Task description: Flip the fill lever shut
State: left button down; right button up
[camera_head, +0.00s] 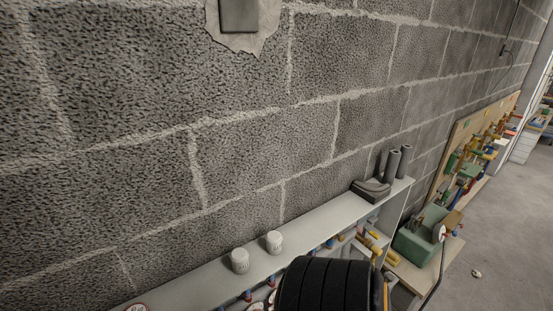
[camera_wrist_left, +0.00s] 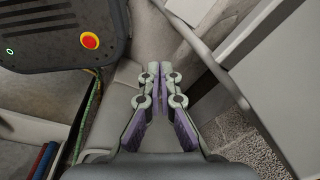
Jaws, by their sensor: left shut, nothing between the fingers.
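I cannot make out a fill lever in either view. In the left wrist view my left gripper (camera_wrist_left: 160,70) is shut and empty, its purple-padded fingers close together. It is over pale grey surfaces, with no lever visible between or beside its fingertips. No gripper shows in the head view, and my right gripper is in neither view.
In the head view a rough block wall (camera_head: 240,125) fills most of the picture. A green machine (camera_head: 415,240) stands right; floor (camera_head: 500,225) is mostly clear.

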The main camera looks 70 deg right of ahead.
aim_at(376, 236)
jog(key=z, duration=0.45)
jog(key=l+z, duration=0.15)
jog(key=z, duration=0.7)
jog(key=l+z, duration=0.1)
jog(key=z, duration=0.3)
jog(key=i+z, duration=0.1)
jog(key=z, duration=0.35)
